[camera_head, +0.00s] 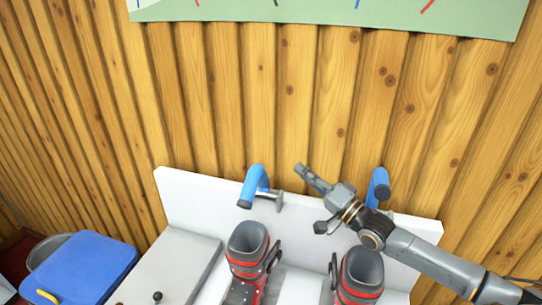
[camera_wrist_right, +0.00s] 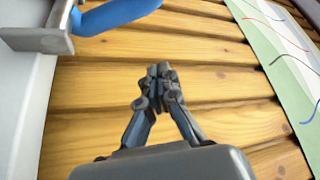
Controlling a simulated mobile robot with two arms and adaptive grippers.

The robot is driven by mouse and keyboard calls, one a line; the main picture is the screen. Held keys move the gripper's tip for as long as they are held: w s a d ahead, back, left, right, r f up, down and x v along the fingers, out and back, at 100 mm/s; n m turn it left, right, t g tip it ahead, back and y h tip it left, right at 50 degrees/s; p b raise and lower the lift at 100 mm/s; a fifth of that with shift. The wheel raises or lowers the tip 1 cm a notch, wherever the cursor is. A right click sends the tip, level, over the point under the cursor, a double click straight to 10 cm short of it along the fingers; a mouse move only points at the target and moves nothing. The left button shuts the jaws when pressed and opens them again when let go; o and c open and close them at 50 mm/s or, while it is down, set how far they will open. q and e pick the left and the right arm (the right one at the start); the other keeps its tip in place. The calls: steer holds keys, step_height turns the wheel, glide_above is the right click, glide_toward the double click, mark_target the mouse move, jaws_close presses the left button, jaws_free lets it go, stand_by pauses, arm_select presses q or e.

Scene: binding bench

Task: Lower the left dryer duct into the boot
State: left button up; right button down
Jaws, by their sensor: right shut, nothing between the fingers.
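The left dryer duct (camera_head: 258,180) is a blue bent tube on a grey bracket at the white back panel. Its dark open end hangs above the left boot (camera_head: 248,262), apart from the boot's opening. The boot is grey and red and stands upright. My right gripper (camera_head: 301,170) is shut and empty, to the right of the duct and not touching it. In the right wrist view, the closed fingertips (camera_wrist_right: 159,70) are in front of the wooden wall, and the blue duct (camera_wrist_right: 118,12) shows at the top left. My left gripper is not in view.
A second blue duct (camera_head: 378,187) and a second boot (camera_head: 360,273) are at the right, partly behind my right arm. The white back panel (camera_head: 203,190) stands before the plank wall. A blue lid (camera_head: 85,268) is at the lower left.

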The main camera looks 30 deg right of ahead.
arm_select(q)
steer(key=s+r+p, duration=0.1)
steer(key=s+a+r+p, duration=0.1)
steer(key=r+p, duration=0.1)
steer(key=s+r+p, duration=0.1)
steer(key=p, duration=0.1)
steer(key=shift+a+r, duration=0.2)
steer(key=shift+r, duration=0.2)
arm_select(e)
steer(key=w+a, duration=0.6)
steer(key=shift+w+r, duration=0.4)
steer(key=shift+r, duration=0.05)
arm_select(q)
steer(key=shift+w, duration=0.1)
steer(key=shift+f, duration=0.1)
arm_select(e)
steer(key=shift+a, duration=0.1)
